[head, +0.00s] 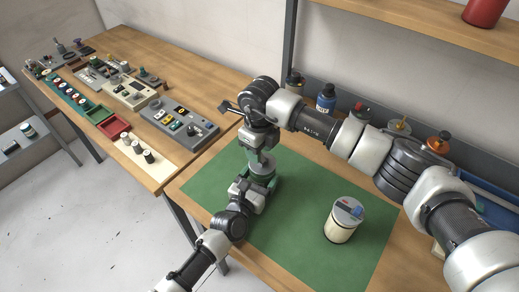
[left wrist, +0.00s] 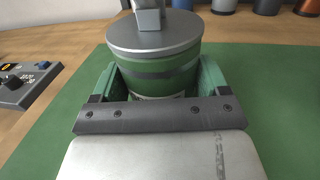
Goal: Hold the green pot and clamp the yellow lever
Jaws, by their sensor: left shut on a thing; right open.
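The green pot (head: 261,172) stands on the green mat (head: 300,225), with a grey lid (left wrist: 155,36) and green and dark bands on its body. My left gripper (head: 257,184) is shut around the pot's body from the front; in the left wrist view a finger lies on each side of the pot (left wrist: 160,77). My right gripper (head: 260,153) points down, open, directly over the lid. A grey part of it (left wrist: 150,17) shows at the lid's top. The yellow lever cannot be made out; the right gripper covers that spot. Whether the jaws touch it I cannot tell.
A cream pot (head: 341,222) with a grey top and blue lever stands to the right on the mat. The left table holds grey control boxes (head: 180,122) and a red tray (head: 113,126).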

